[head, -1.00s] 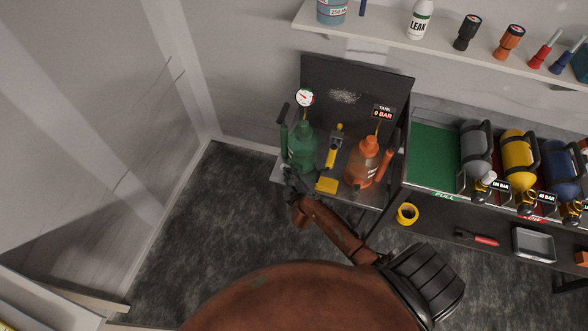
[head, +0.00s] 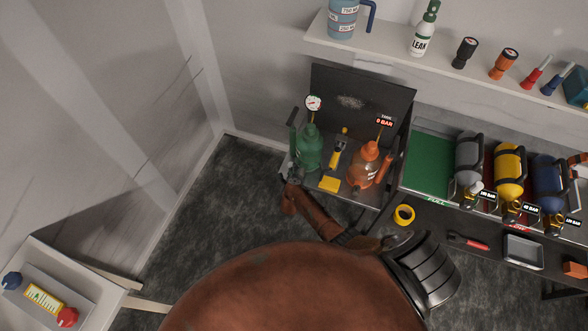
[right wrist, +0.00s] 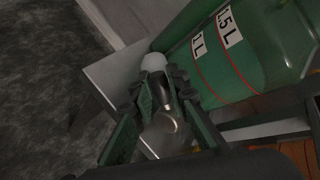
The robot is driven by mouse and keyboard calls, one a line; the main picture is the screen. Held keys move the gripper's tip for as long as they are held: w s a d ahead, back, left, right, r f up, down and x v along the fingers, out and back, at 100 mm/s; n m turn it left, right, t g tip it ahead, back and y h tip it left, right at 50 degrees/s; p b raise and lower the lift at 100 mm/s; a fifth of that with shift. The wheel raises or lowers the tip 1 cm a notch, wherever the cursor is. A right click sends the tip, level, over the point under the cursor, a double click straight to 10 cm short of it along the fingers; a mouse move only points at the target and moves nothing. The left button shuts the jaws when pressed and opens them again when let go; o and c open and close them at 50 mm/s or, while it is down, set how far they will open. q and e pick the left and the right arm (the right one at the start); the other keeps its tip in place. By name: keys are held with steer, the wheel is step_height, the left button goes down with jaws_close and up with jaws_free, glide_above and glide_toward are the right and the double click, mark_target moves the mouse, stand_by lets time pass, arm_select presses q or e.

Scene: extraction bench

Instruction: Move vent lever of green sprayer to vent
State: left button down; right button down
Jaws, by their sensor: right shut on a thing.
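The green sprayer (head: 308,150) stands upright at the left of the black-backed bench, with a round gauge (head: 313,103) above it. Its green tank with litre marks fills the upper right of the right wrist view (right wrist: 245,60). My right gripper (head: 287,171) is low at the sprayer's left side. In the right wrist view my right gripper (right wrist: 163,95) is shut on a small lever with a white tip (right wrist: 153,62), beside the tank; I take it for the vent lever. The fingers hide part of it, so its setting is unclear. My left gripper is out of view.
Grey, yellow and blue cylinders lie further right. A white shelf (head: 390,55) runs above. Open floor lies to the left.

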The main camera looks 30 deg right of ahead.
steer(key=shift+s+a+f, duration=0.1)
steer(key=shift+a+f, duration=0.05)
steer(key=c, duration=2.1)
jaws_free()
steer(key=shift+o, duration=1.3)
steer(key=v, duration=1.2)
